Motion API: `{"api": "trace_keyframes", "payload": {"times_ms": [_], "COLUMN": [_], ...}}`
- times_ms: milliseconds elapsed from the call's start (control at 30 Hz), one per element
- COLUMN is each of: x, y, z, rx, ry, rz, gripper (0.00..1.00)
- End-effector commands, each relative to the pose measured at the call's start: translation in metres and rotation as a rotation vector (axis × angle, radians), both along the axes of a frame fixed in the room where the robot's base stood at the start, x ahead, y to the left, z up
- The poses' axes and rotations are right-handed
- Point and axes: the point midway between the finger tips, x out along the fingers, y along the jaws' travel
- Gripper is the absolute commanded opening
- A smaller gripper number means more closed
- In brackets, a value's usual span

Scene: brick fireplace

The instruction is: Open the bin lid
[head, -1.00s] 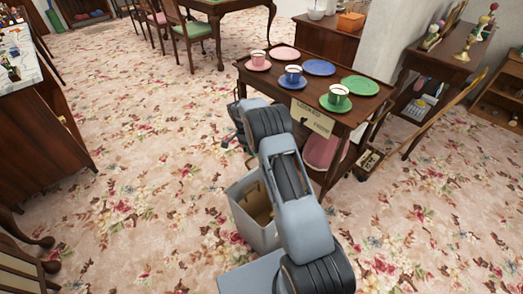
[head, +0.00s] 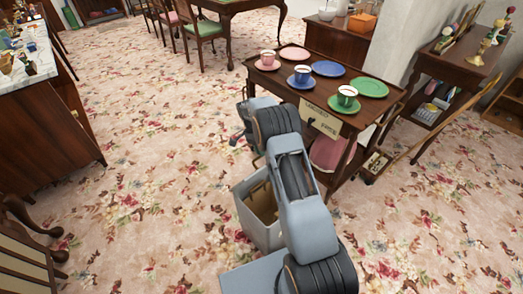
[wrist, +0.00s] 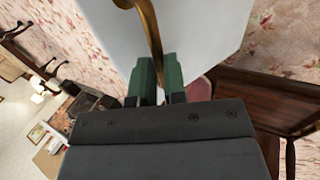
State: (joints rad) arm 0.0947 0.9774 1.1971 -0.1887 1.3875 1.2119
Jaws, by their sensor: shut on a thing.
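The bin (head: 262,232) is a pale grey box on the carpet, left of my arm and in front of the small wooden table. Its top looks open onto a tan inside; my arm covers its right side. My gripper (head: 240,130) is above and behind the bin in the head view. In the wrist view my green-tipped gripper (wrist: 160,66) is shut on a curved brass handle (wrist: 148,22). A pale flat panel (wrist: 195,30), which looks like the bin lid, lies directly beyond the handle. I cannot make out the lid in the head view.
A small wooden table (head: 305,84) with cups and plates stands close behind my arm. A paper sign (head: 319,118) hangs on its front. A long stick (head: 432,135) leans at the right. A dark cabinet (head: 60,130) stands at the left, with open carpet between.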

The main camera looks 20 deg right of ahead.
Motion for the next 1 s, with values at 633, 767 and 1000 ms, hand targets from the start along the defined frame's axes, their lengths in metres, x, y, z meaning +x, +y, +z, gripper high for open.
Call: {"api": "trace_keyframes", "payload": {"times_ms": [633, 767, 1000], "x": [0.0001, 0.0001, 0.0001], "y": [0.0009, 0.0008, 0.001], "z": [-0.0017, -0.0016, -0.0013], "rx": [0.001, 0.001, 0.001], "ry": [-0.001, -0.001, -0.001], "rz": [0.0, 0.0, 0.0], "gripper": [0.38, 0.38, 0.38]}}
